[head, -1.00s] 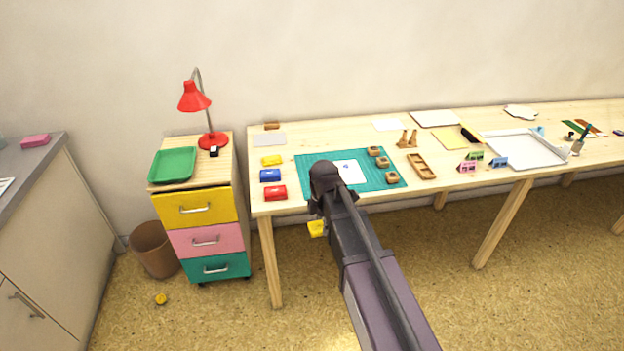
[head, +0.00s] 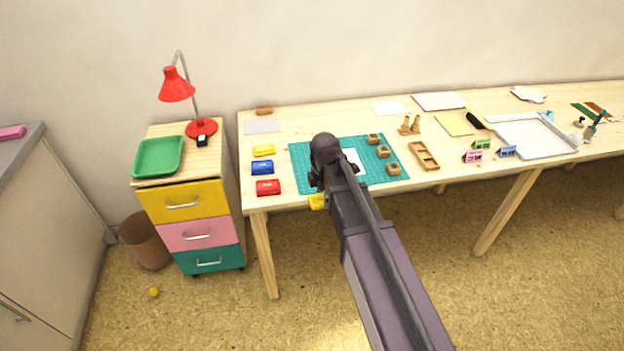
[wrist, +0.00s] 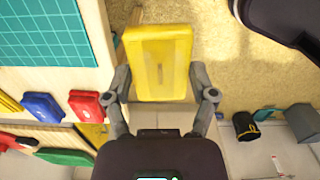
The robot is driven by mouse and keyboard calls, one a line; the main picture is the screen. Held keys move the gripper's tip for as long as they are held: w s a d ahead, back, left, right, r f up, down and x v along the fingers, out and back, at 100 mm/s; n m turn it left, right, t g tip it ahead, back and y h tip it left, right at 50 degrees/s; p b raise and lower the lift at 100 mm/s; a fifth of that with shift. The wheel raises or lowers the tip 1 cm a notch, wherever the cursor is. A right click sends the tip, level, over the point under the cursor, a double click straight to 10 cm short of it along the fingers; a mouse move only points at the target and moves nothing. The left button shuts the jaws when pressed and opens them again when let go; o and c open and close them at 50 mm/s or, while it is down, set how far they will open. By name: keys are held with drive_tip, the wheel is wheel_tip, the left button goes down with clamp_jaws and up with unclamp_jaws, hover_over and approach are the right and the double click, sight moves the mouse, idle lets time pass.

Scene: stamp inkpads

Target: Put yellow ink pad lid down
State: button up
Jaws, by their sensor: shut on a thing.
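My gripper is shut on the yellow ink pad lid (wrist: 158,62), a yellow rectangular piece between its two fingers (wrist: 159,85) in the wrist view. In the head view the lid (head: 317,201) shows as a small yellow shape beside my arm, by the table's front edge; my arm hides most of the gripper. In the wrist view floor shows beside the lid, with the table edge to its left. A yellow ink pad (head: 264,150) lies on the table's left part, behind a blue ink pad (head: 262,167) and a red one (head: 268,187).
A teal cutting mat (head: 301,172) with white paper and small wooden stamps lies right of the pads. A grey sheet (head: 262,126) lies behind them. A drawer cabinet (head: 180,202) with a green tray and red lamp stands left. Bare wood surrounds the pads.

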sight(313, 200)
drive_tip(key=shift+s+a, duration=0.15)
drive_tip(key=shift+a, duration=0.05)
drive_tip(key=shift+s+a+f+m+b, duration=0.2)
drive_tip(key=shift+a+m, duration=0.1)
drive_tip(key=shift+a, duration=0.3)
drive_tip(key=shift+s+a+f+m+b, duration=0.15)
drive_tip(key=shift+a+m, duration=0.15)
drive_tip(key=shift+a, duration=0.3)
drive_tip(key=w, duration=0.5)
drive_tip(key=w+f+b, duration=0.1)
drive_tip(key=w, duration=1)
drive_tip(key=shift+a+f, duration=0.2)
drive_tip(key=shift+a, duration=0.1)
drive_tip(key=shift+f+b, duration=0.1)
drive_tip(key=shift+b, duration=0.2)
drive_tip(key=shift+f+b, duration=1.65)
drive_tip(key=shift+f, duration=0.15)
